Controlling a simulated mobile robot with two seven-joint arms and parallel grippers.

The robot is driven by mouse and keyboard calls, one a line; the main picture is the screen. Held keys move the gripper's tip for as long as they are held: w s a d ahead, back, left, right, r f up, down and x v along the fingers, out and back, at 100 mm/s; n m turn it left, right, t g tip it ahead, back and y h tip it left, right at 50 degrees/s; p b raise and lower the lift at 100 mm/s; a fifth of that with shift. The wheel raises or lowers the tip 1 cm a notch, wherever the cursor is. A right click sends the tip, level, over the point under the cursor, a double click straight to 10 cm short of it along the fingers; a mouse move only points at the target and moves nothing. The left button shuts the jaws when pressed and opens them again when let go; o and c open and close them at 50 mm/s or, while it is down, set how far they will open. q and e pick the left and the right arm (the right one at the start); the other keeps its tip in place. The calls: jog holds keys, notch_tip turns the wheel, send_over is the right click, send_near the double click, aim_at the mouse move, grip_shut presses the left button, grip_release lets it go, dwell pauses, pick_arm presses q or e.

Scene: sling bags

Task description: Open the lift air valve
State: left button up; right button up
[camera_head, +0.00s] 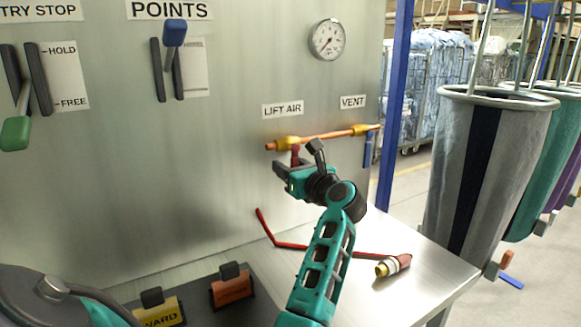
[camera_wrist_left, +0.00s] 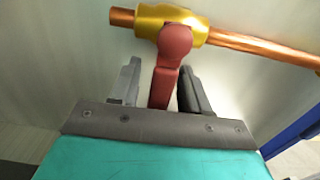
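The lift air valve has a yellow body (camera_head: 287,142) on a copper pipe (camera_head: 325,136), below the LIFT AIR label (camera_head: 282,110). Its red handle (camera_wrist_left: 167,75) hangs down, crosswise to the pipe, in the left wrist view. In the head view only the top of the handle (camera_head: 295,152) shows above my gripper. My left gripper (camera_head: 298,163) is open, with one finger on each side of the handle. A gap shows on the left side of the handle; the right finger is very close, and contact cannot be told. My right gripper is out of view.
A vent valve (camera_head: 361,129) with a blue handle (camera_head: 368,150) sits right along the pipe. A gauge (camera_head: 327,39) is above. A red hose (camera_head: 325,249) with a red-yellow end piece (camera_head: 393,265) lies on the metal ledge. Levers are at upper left; hanging bags (camera_head: 490,165) at right.

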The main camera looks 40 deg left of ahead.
pick_arm(q)
grip_shut()
dwell(0.3)
dwell(0.3)
